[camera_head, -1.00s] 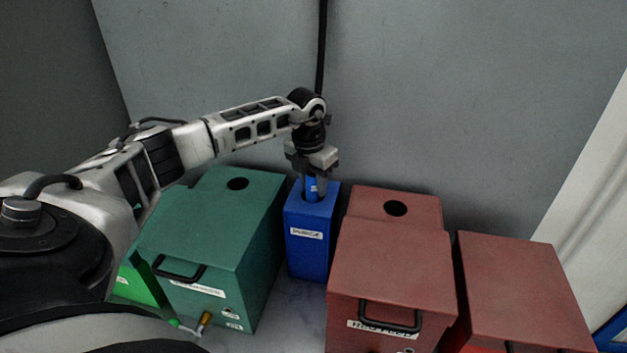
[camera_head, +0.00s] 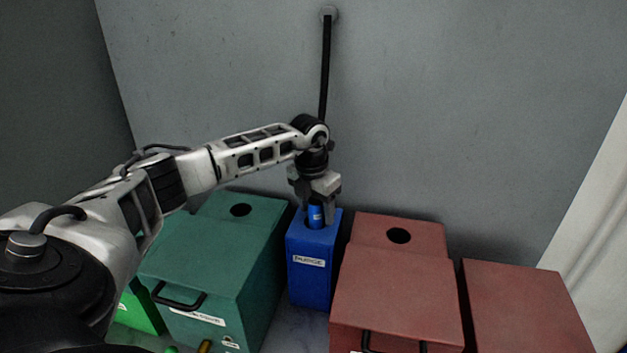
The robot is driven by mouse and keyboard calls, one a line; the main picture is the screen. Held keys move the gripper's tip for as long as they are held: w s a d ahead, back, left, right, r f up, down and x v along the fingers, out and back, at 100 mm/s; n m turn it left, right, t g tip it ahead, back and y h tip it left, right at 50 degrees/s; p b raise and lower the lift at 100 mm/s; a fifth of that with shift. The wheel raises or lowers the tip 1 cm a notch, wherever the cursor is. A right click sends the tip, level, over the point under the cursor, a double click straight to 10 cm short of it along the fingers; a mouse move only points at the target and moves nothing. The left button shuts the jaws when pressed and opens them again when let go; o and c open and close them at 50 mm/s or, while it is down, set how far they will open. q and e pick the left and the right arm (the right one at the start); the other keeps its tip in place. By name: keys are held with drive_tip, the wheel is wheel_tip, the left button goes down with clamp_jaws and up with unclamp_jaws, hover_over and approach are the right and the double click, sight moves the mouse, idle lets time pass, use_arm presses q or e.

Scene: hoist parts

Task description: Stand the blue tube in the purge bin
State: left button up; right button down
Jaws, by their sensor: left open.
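The purge bin (camera_head: 313,267) is a narrow blue box with a white label, standing between the green and red boxes. The blue tube (camera_head: 316,215) stands upright at the bin's top opening, its upper part showing and its lower part hidden. My left gripper (camera_head: 317,214) points down right over the bin, its fingers open on either side of the tube's top. Whether a finger touches the tube cannot be told. My right gripper is not in view.
A green box (camera_head: 215,255) with a round hole and handle stands left of the bin. Red boxes (camera_head: 395,290) stand close on the right, one with a round hole. A black pole (camera_head: 325,70) runs up the grey wall behind.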

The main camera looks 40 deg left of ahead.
use_arm(q)
wheel_tip(320, 180, up, 15)
drive_tip(key=s, duration=0.1)
drive_tip(key=shift+s, duration=0.4)
drive_tip(key=shift+s, duration=0.1)
